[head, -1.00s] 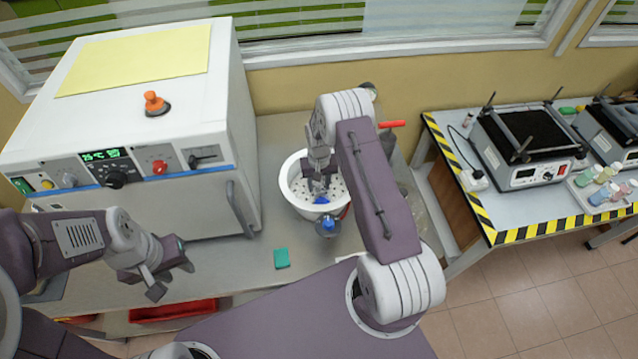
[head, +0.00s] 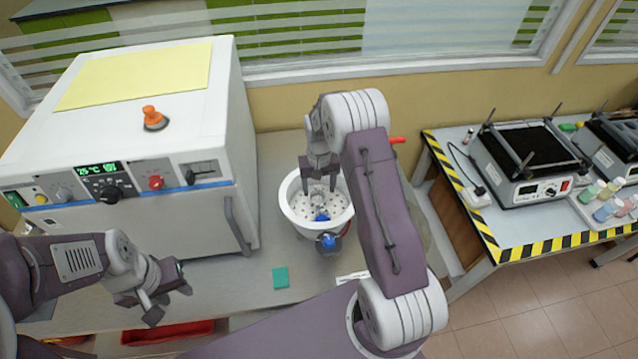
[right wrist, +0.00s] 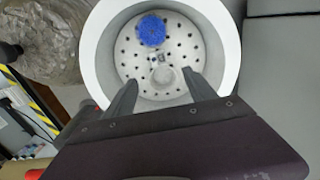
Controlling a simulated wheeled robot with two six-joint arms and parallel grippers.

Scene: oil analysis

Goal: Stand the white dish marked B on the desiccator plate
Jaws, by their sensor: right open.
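The desiccator is a white round bowl (head: 341,219) on the bench, with a perforated white plate (right wrist: 190,88) inside. A small whitish round dish (right wrist: 163,75) stands on the plate in the right wrist view, with a small dark mark at its far side; I cannot read the letter. It is hard to make out in the head view. My right gripper (head: 319,186) is open above the plate; its fingers (right wrist: 160,84) are on either side of the dish in the wrist view, apart from it. My left gripper (head: 166,292) appears open and empty in front of the oven.
A round blue thing (right wrist: 150,30) lies inside the bowl, and a blue knob (head: 327,242) is at its front. The white oven (head: 150,215) stands left. A green block (head: 280,278) lies on the bench. A striped-edge table (head: 470,215) with devices is right.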

